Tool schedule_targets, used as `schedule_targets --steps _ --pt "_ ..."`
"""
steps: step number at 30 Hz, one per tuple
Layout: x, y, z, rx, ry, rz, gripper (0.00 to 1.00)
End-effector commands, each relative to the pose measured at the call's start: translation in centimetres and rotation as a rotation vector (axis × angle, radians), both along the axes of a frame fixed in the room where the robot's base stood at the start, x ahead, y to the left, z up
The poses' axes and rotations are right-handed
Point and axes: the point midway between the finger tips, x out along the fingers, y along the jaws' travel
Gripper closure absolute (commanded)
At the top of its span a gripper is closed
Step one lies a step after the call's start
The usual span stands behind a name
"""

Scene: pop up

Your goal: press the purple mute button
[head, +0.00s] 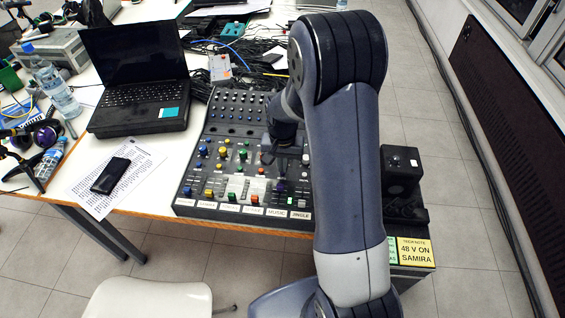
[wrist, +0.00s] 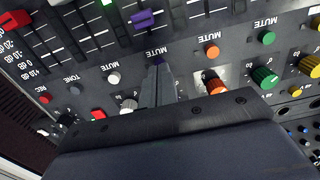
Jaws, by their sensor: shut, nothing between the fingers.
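The mixing console (head: 228,130) sits on the table in the head view, under my arm. In the wrist view, my gripper (wrist: 157,66) is shut and empty, its fingertips at a small purple button (wrist: 157,60) under a MUTE label. The fingers cover most of that button, and I cannot tell whether they touch it or whether it is pressed. A purple fader cap (wrist: 142,18) lies just above it. In the head view, my gripper (head: 286,158) is over the right part of the console, and my arm hides part of it.
Close by are a white button (wrist: 113,78), an orange button (wrist: 211,50), a green button (wrist: 267,37) and several knobs. In the head view, a laptop (head: 138,85) and a phone (head: 110,175) lie left of the console. A black box (head: 401,170) stands at right.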

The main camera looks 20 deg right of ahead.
Motion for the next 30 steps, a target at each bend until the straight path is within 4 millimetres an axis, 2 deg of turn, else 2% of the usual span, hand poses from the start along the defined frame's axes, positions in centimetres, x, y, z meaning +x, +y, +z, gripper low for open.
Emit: schedule_targets --steps 8,17,30 --pt "0.0 0.0 -0.2 0.0 0.0 0.0 1.0" --pt "0.0 0.0 -1.6 0.0 0.0 0.0 1.0" --pt "0.0 0.0 -1.1 0.0 0.0 0.0 1.0"
